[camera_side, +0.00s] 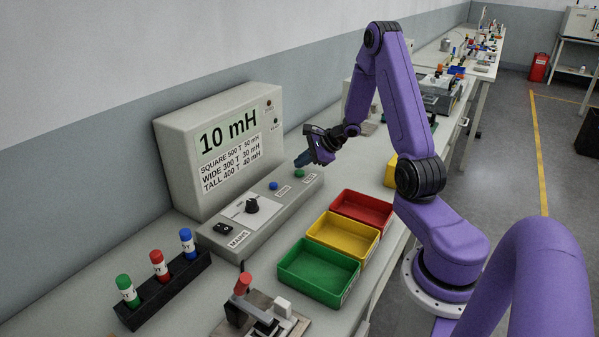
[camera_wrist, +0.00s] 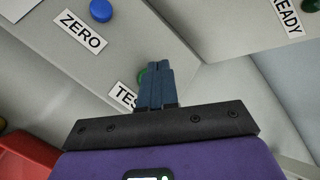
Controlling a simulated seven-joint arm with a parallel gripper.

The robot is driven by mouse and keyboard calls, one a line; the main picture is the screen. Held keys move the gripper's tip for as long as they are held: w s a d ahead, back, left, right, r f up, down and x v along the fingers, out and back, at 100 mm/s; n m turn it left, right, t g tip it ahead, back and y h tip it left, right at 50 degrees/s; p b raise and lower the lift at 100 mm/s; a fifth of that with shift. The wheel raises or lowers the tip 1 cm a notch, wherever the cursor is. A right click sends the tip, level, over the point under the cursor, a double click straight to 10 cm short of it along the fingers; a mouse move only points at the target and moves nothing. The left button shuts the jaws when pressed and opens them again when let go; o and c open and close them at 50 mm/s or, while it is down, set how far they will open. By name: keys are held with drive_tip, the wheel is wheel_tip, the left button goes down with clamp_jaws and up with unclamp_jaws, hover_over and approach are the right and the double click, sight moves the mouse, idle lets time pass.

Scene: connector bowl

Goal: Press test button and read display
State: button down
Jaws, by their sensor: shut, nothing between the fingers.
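The grey test instrument (camera_side: 180,137) stands against the wall, and its display (camera_side: 229,130) reads "10 mH". Below that, printed lines give SQUARE 500 T 50 mH, WIDE 300 T 30 mH and TALL 400 T 40 mH. The green test button (camera_side: 300,173) is at the right end of the sloped panel (camera_side: 213,236). My gripper (camera_side: 298,163) is shut and empty, its tips at the green button. In the wrist view the shut fingers (camera_wrist: 155,68) cover most of the green button (camera_wrist: 142,77) and part of its TEST label (camera_wrist: 124,95). I cannot tell whether they touch it.
A blue button (camera_side: 273,186), labelled ZERO in the wrist view, lies left of the green one. A black knob (camera_side: 252,205) is further left. Red (camera_side: 376,199), yellow (camera_side: 358,226) and green (camera_side: 335,256) trays stand in front. A black rack (camera_side: 150,307) holds colored cylinders.

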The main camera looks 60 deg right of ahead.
sight(302, 172)
drive_tip(key=shift+r, duration=0.25)
drive_tip(key=shift+r, duration=2.45)
